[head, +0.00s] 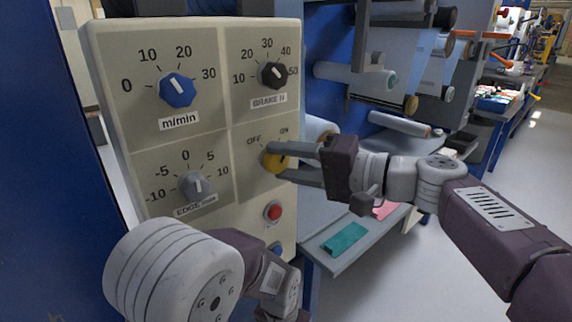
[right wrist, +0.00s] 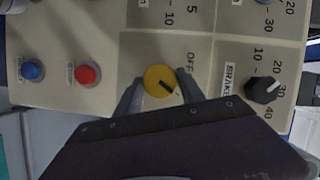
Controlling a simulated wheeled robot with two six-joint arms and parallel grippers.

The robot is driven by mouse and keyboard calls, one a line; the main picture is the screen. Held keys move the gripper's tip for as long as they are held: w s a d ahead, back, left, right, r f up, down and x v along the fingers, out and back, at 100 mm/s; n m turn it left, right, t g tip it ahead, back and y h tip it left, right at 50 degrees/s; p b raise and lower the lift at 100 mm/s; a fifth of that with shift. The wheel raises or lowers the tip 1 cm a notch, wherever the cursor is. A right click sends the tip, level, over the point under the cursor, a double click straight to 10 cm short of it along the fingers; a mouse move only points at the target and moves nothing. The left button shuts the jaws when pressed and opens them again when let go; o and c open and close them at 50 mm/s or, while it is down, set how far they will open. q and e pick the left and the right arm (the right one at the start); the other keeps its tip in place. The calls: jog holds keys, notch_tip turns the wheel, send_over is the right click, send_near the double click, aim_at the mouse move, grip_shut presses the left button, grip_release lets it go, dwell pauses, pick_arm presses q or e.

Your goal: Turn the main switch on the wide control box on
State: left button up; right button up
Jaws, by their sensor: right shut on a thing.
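The wide control box (head: 215,150) stands upright at the left of the head view, with a beige front. Its main switch is a yellow round knob (head: 273,161) between OFF and ON labels, and it also shows in the right wrist view (right wrist: 158,80). The knob's dark pointer line leans up and right on the panel, to the ON side. My right gripper (head: 283,164) is shut on the knob, one finger on each side. The ON label is hidden in the right wrist view. My left arm crosses the bottom of the head view; its fingers do not show.
A blue speed knob (head: 177,90), a black brake knob (head: 273,75) and a grey edge knob (head: 195,186) surround the switch. A red button (head: 273,211) and a blue button (head: 276,249) sit below. Rollers and a grey shelf with a teal cloth (head: 345,239) are to the right.

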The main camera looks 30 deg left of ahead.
dwell(0.5)
jog(key=o, duration=1.4)
jog(key=shift+c, duration=0.2)
jog(key=d+p, duration=0.2)
jog(key=d, duration=0.7)
jog(key=shift+r, duration=0.4)
